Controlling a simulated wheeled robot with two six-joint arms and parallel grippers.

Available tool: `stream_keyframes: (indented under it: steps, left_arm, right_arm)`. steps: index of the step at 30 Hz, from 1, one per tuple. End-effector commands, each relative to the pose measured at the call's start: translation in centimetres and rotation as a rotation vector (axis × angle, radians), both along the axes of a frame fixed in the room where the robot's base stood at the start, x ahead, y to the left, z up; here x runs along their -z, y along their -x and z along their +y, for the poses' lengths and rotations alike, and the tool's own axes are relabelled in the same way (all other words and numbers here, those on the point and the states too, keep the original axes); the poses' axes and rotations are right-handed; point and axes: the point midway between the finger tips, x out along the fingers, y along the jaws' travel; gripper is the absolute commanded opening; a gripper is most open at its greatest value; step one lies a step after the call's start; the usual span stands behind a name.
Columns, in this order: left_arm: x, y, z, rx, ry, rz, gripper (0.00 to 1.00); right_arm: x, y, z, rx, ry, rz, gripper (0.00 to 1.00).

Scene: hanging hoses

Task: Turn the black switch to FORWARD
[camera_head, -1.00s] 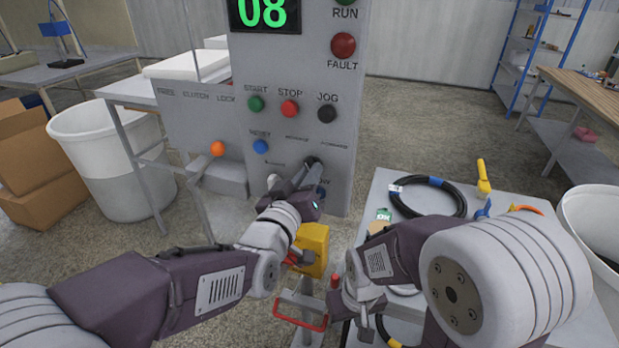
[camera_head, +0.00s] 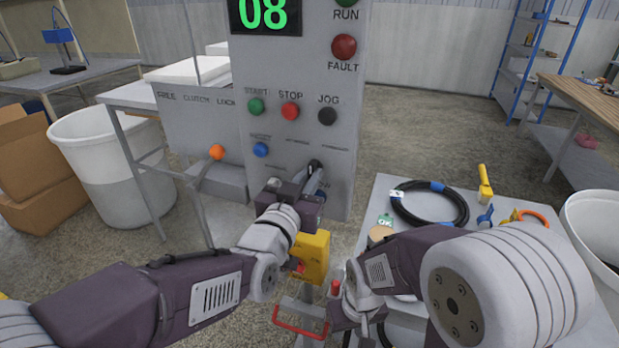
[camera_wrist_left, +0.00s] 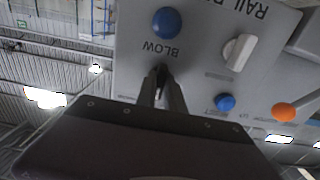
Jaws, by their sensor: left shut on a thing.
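The black switch (camera_head: 315,163) is on the grey panel (camera_head: 345,120), below the black JOG button. My left gripper (camera_head: 312,178) is shut on it, its fingers pointing up at the panel. In the left wrist view the two fingers (camera_wrist_left: 163,88) reach the dark switch (camera_wrist_left: 161,70), which they mostly cover. The small labels around it, including FORWARD, are too blurred to read, so I cannot tell its exact setting. My right gripper (camera_head: 350,315) is low, right of the yellow box, away from the panel; its fingertips are not clear.
A blue BLOW button (camera_wrist_left: 167,23) and a white knob (camera_wrist_left: 238,52) are close to the fingers. Another blue button (camera_head: 261,149) and an orange knob (camera_head: 216,152) are to the left. A yellow box (camera_head: 314,258) stands below my left gripper. A coiled black hose (camera_head: 430,220) lies on the right table.

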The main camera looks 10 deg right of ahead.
Motion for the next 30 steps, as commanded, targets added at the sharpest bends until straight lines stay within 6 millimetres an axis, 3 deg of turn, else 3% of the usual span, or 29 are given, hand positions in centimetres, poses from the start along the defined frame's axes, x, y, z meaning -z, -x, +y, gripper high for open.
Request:
stream_keyframes:
  steps: [8,9,11,22,30]
  left_arm:
    - [0.0,0.0,0.0,0.000,0.000,0.001,0.00]
    - [0.0,0.0,0.0,0.000,0.000,0.001,0.24]
    - [0.0,0.0,0.0,0.000,0.000,0.001,0.35]
    - [-0.1,0.5,0.3,0.001,0.002,0.000,0.35]
    - [-0.1,4.8,3.1,0.002,0.003,-0.001,0.35]
  right_arm:
    - [0.0,0.0,0.0,0.000,0.000,0.000,0.35]
    - [0.0,0.0,0.0,0.000,0.000,0.000,0.35]
    - [0.0,0.0,0.0,0.000,0.000,0.000,0.35]
    - [0.1,0.0,0.0,0.000,0.000,0.000,0.35]
    - [0.5,0.0,0.0,0.000,0.000,0.000,0.35]
